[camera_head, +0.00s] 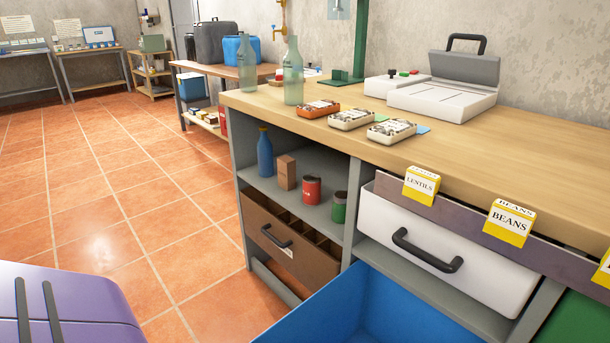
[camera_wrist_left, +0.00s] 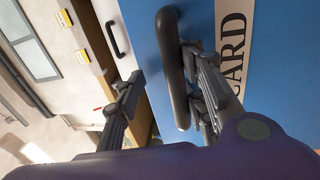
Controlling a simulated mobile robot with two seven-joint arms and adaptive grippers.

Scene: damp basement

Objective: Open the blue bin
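The blue bin (camera_head: 375,312) is pulled out from under the workbench in the head view; its open top and inner walls show, and the frame's bottom edge cuts it off. In the left wrist view, its blue front (camera_wrist_left: 285,60) carries a pale label with dark letters ending in "ARD" and a dark bar handle (camera_wrist_left: 170,60). My left gripper (camera_wrist_left: 162,68) is open, with one finger on either side of the handle. A gap shows between the handle and the left finger; whether the right finger touches it I cannot tell. My right gripper is out of view.
A white drawer (camera_head: 445,250) with a black handle sits above the blue bin. A brown divided drawer (camera_head: 285,240) is to its left, and a green bin (camera_head: 580,325) to its right. The tiled floor (camera_head: 120,200) at the left is clear.

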